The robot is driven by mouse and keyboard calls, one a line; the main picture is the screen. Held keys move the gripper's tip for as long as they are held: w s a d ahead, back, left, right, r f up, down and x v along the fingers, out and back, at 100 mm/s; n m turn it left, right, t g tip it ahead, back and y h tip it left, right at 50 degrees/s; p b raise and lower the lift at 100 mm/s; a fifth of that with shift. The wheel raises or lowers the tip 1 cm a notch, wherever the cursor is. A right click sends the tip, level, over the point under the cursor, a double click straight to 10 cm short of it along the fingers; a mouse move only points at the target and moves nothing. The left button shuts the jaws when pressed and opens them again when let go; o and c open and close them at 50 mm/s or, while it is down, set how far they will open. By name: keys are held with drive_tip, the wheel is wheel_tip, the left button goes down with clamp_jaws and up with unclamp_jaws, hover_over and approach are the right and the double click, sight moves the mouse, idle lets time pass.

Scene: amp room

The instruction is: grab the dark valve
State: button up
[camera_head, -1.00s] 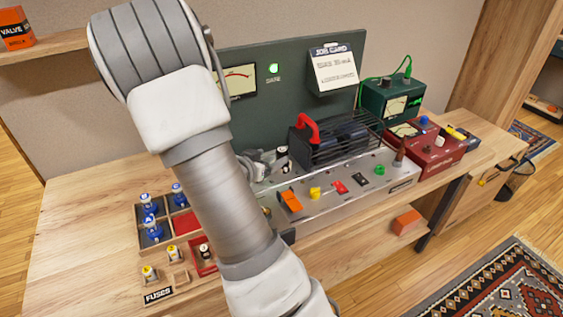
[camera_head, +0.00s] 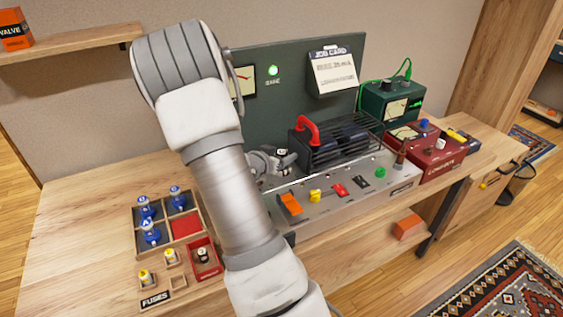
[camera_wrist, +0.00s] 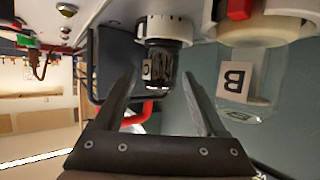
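The dark valve (camera_wrist: 160,68) is a dark glass tube with a pale letter label, seated in a white ribbed socket (camera_wrist: 170,28) in the wrist view. My gripper (camera_wrist: 160,76) is open, one finger on each side of the valve's free end. A gap shows on both sides. A clear valve marked B (camera_wrist: 238,80) sits in a wide white socket just right of my right finger. In the head view my gripper (camera_head: 272,161) is at the amplifier chassis (camera_head: 330,195), left of the black cage. The dark valve is hard to make out there.
The black cage (camera_head: 338,150) with a red handle (camera_head: 308,128) stands close right of my gripper. A wooden tray (camera_head: 172,283) with blue-capped valves (camera_head: 150,232) and fuses lies left of my arm. A green panel (camera_head: 300,75) rises behind. A red unit (camera_head: 435,150) is at right.

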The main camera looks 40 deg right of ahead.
clamp_jaws()
drive_tip(key=shift+r, duration=0.15)
